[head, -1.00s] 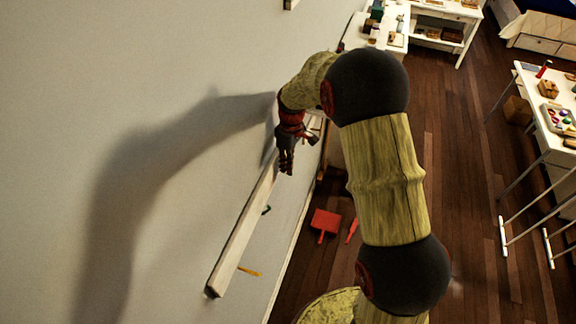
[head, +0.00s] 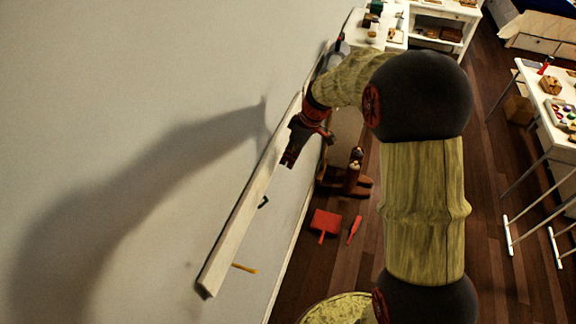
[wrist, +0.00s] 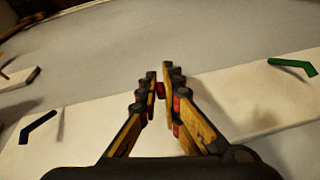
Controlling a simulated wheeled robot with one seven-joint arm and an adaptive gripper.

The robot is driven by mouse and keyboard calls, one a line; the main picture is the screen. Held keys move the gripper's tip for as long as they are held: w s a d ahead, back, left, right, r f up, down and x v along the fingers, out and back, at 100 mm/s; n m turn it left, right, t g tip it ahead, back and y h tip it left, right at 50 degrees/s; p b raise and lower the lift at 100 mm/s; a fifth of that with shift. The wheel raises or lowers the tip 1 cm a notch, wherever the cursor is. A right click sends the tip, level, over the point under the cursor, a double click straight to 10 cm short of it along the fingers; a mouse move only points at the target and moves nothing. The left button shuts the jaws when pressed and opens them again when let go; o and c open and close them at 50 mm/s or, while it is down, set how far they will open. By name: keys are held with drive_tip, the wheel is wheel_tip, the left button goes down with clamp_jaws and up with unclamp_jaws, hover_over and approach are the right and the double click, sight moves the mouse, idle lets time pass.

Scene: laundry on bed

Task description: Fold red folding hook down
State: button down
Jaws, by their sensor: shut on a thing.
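A long white rail (head: 238,232) is fixed to the wall, and it crosses the wrist view (wrist: 85,125). My gripper (head: 290,157) is at the rail's upper part in the head view. In the wrist view its fingertips (wrist: 160,88) are close together on a small red piece, the red folding hook (wrist: 160,90). Most of the hook is hidden by the fingers, so I cannot tell its angle. A green hook (wrist: 293,66) sticks out on the right and a dark blue hook (wrist: 38,126) on the left. The red hook is hidden in the head view.
A yellow hook (head: 245,268) and a dark hook (head: 263,202) stick out from the rail's lower part. A red dustpan (head: 325,222) and a red brush (head: 354,230) lie on the floor. A white table (head: 545,110) stands at the right, with open floor before it.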

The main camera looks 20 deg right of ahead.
drive_tip(key=f+t+y+b, duration=0.1)
drive_tip(key=y+b, duration=0.1)
drive_tip(key=b, duration=0.6)
drive_tip(key=d+f+t+y+b, duration=0.1)
drive_tip(key=t+y+b, duration=0.1)
drive_tip(key=b, duration=0.7)
drive_tip(key=f+t+y+b, duration=0.1)
drive_tip(key=y+b, duration=0.1)
drive_tip(key=b, duration=0.7)
drive_tip(key=shift+s+d+f+t+y, duration=0.15)
drive_tip(key=shift+s+f+t+y, duration=0.1)
drive_tip(key=shift+s+t+y, duration=0.1)
drive_tip(key=shift+t+y+b, duration=0.25)
drive_tip(key=shift+y+b, duration=0.2)
drive_tip(key=shift+b, duration=0.8)
drive_tip(key=c, duration=2)
unclamp_jaws()
drive_tip(key=v, duration=1.2)
